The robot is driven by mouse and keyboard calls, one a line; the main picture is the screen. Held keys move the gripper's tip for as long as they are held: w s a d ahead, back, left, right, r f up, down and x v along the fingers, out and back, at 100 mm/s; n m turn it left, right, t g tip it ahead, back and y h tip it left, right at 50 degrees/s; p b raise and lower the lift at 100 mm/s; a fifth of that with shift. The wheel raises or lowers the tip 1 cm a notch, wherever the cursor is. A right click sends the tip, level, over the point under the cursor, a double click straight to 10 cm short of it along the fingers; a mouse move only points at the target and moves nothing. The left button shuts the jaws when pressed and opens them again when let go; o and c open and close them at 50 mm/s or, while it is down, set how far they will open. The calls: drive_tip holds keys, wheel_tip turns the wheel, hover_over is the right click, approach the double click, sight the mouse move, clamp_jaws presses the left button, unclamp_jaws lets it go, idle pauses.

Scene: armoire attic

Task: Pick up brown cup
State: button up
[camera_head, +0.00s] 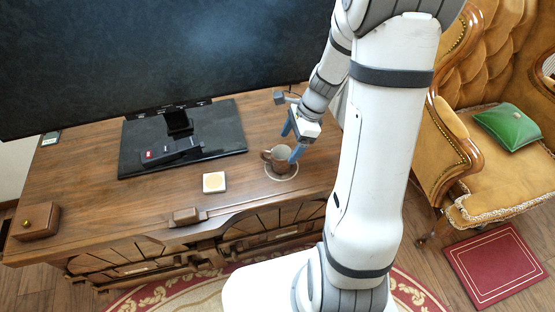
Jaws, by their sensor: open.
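A brown cup (277,161) stands upright on the right part of the wooden cabinet top, inside a thin pale ring. Its handle points left. My gripper (292,142) is open, with blue fingers, and reaches down from the upper right over the cup. One finger is at the cup's right side, close to the rim. The other is behind and above the cup. I cannot tell whether either finger touches it.
The wooden cabinet (90,200) carries a large television (150,60) on a black stand (225,130). A small white square item (214,183) and a wooden block (186,217) lie left of the cup. An armchair (505,180) with a green cushion (508,126) stands at right.

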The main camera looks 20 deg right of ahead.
sight(281, 157)
drive_tip(key=b+x, duration=0.2)
drive_tip(key=x, duration=0.4)
drive_tip(key=shift+s+a+f, duration=0.1)
drive_tip(key=shift+s+a, duration=0.05)
drive_tip(key=shift+a, duration=0.15)
drive_tip(key=c, duration=1.2)
drive_tip(key=shift+o, duration=0.2)
